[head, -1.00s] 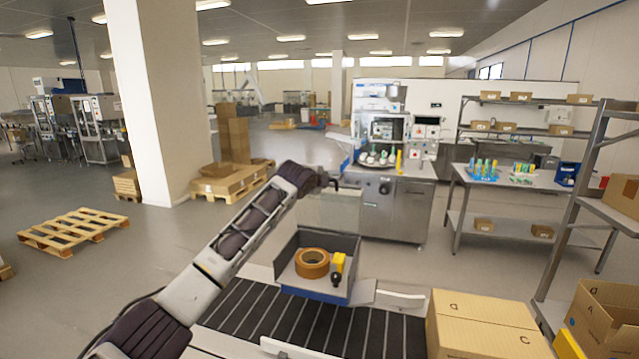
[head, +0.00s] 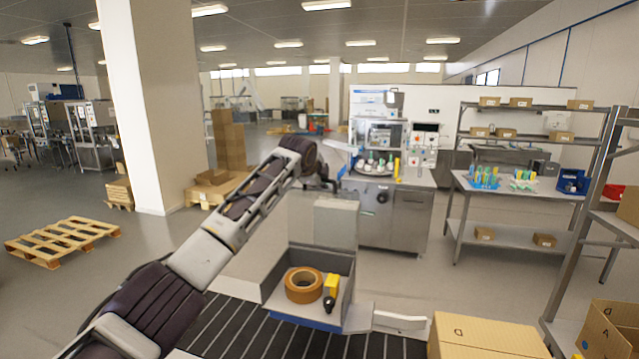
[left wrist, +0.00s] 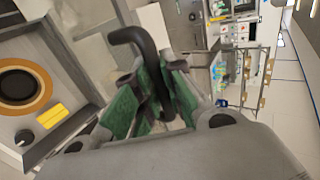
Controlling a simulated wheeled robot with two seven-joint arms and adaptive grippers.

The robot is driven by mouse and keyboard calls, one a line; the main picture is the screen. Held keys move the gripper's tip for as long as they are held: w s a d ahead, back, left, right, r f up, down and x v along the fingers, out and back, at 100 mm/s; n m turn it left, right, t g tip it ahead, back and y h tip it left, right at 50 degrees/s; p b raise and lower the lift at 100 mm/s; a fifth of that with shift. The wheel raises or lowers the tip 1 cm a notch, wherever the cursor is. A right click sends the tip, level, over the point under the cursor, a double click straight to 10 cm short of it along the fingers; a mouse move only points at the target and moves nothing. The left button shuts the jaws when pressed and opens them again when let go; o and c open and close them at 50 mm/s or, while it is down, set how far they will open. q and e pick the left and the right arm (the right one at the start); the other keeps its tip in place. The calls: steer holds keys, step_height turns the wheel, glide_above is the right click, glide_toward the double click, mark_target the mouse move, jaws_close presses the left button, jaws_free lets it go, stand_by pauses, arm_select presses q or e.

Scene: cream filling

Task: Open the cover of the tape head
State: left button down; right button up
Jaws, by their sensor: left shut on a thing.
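The tape head is an open grey box (head: 345,296) with a brown tape roll (head: 304,285) and a yellow part (head: 330,286) inside. A pale grey panel (head: 336,224), which looks like its cover, stands raised behind the box. My left gripper (head: 324,182) is at the panel's upper edge. In the left wrist view, my left gripper's green-padded fingers (left wrist: 157,88) are shut on a black bent handle (left wrist: 134,37). The tape roll (left wrist: 22,86) shows at the left there. Whether the handle joins the panel is hidden. My right gripper is out of view.
A dark roller conveyor (head: 250,335) runs below the tape head. A cardboard box (head: 480,335) stands at the front right, with a metal shelf (head: 590,230) beyond it. A machine cabinet (head: 385,215) stands behind the panel. The floor at left has a pallet (head: 62,242).

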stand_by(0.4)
arm_select(q)
steer(key=c, duration=1.5)
jaws_free()
steer(key=shift+s+r, duration=0.1)
steer(key=shift+s, duration=0.05)
steer(key=shift+v, duration=5.85)
